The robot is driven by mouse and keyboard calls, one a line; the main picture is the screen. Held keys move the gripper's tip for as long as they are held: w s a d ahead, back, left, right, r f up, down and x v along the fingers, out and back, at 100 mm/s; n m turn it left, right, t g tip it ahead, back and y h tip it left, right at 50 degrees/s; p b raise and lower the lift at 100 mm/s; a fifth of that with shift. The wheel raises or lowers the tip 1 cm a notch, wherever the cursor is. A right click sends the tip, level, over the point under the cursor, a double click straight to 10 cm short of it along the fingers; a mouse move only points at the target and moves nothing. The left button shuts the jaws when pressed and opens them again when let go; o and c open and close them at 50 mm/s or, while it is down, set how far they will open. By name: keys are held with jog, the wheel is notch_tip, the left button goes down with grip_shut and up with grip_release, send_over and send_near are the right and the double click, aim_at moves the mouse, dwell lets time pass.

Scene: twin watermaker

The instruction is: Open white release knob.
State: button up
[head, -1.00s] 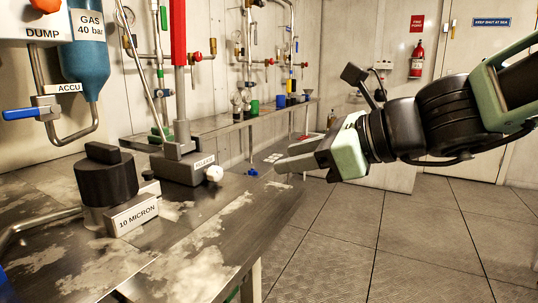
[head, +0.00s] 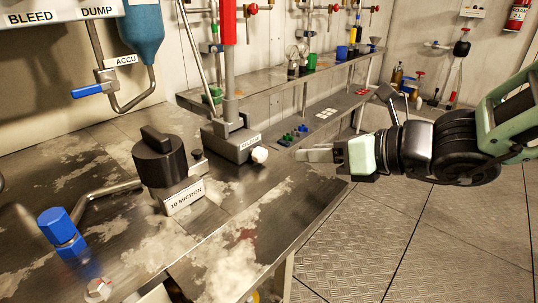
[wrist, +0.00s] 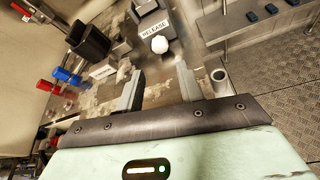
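The white release knob (head: 260,155) is a small round ball on the front of a grey block labelled RELEASE (head: 231,141), which stands at the foot of the red-sleeved post on the workbench. In the wrist view the knob (wrist: 159,45) lies beyond the fingertips, roughly centred between them. My gripper (head: 300,155) comes in from the right, just right of the knob and apart from it. In the wrist view its two fingers (wrist: 160,78) are spread with nothing between them.
A black-topped 10 MICRON filter (head: 160,160) stands left of the block. A blue valve (head: 61,232) is at the bench's near left. A lower shelf (head: 340,107) with small parts lies behind. The floor (head: 350,255) at right is clear.

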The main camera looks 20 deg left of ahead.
aim_at(265, 154)
jog(key=b+x, duration=0.1)
jog(key=x, duration=1)
jog(key=shift+w+a, duration=0.1)
jog(key=shift+a, duration=0.3)
jog(key=shift+f+b, duration=0.1)
jog(key=shift+b, duration=0.25)
jog(key=c, duration=0.7)
